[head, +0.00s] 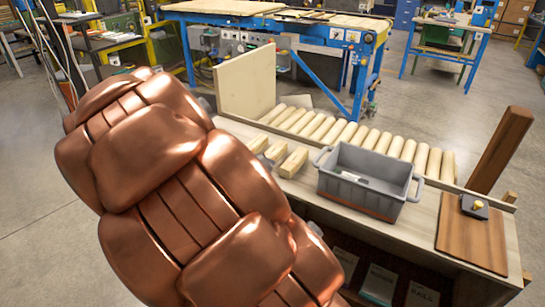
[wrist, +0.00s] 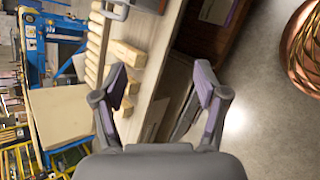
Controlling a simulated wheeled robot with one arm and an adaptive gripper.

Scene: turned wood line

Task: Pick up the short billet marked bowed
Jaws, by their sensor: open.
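Several short pale wooden billets lie on the bench top (head: 325,198). In the head view the nearest billet (head: 293,162) sits left of the grey tote, with another billet (head: 275,152) behind it. No mark reading bowed can be made out on any of them. In the wrist view one billet (wrist: 127,53) lies above the left finger and another billet (wrist: 131,87) shows just beside it. My gripper (wrist: 160,80) is open and empty, its fingers over the bench's edge area. In the head view my copper-coloured arm hides the gripper.
A grey tote (head: 365,190) with handles stands on the bench. Behind it is a row of pale round rods (head: 345,132), with an upright board (head: 247,85) at the left end. A brown board (head: 470,238) with a dark block (head: 474,207) lies at the right.

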